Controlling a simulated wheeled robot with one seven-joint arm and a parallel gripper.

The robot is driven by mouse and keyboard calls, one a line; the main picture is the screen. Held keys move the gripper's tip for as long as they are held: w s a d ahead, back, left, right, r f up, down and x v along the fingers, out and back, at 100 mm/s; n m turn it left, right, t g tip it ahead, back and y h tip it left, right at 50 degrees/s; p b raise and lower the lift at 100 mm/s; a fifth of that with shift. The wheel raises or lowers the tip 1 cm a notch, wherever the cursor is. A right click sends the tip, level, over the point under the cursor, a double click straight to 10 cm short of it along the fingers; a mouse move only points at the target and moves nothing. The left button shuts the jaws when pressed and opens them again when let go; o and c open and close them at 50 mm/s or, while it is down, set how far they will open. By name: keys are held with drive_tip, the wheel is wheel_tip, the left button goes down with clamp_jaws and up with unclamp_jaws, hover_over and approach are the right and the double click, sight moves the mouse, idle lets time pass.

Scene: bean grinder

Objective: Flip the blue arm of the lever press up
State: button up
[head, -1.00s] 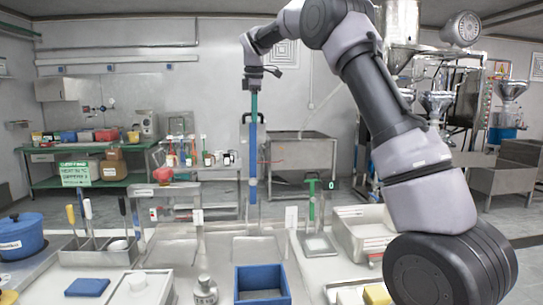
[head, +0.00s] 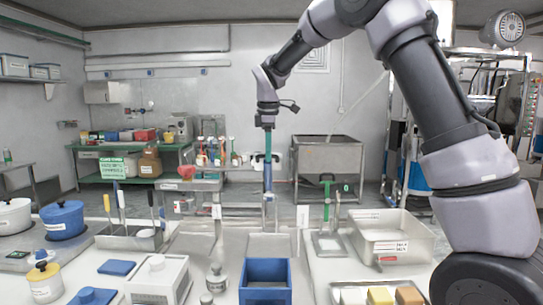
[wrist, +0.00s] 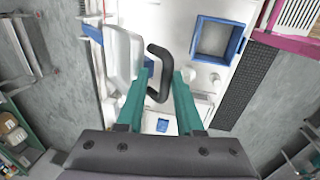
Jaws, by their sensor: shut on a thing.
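The blue arm (head: 268,178) of the lever press stands roughly upright in the head view, above the grey base plate (head: 268,243) at the middle of the white bench. My gripper (head: 268,152) comes down from above at its top end. In the wrist view its two teal fingers (wrist: 160,78) are on either side of a black loop handle (wrist: 157,60), and the gripper is shut on this handle. The fingers hide part of the grip. The exact tilt of the blue arm is hard to tell.
An open blue box (head: 265,268) stands in front of the press. A press with a green arm (head: 327,200) stands to the right, beside a metal tray (head: 390,240). A utensil holder (head: 130,238) and blue pot (head: 63,221) are at the left.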

drive_tip(key=shift+s+d+f, duration=0.1)
drive_tip(key=shift+s+f, duration=0.2)
drive_tip(key=shift+f, duration=0.25)
drive_tip(key=w+r, duration=0.6)
drive_tip(key=r, duration=0.5)
idle(0.9)
drive_tip(key=shift+d, duration=0.1)
idle(0.4)
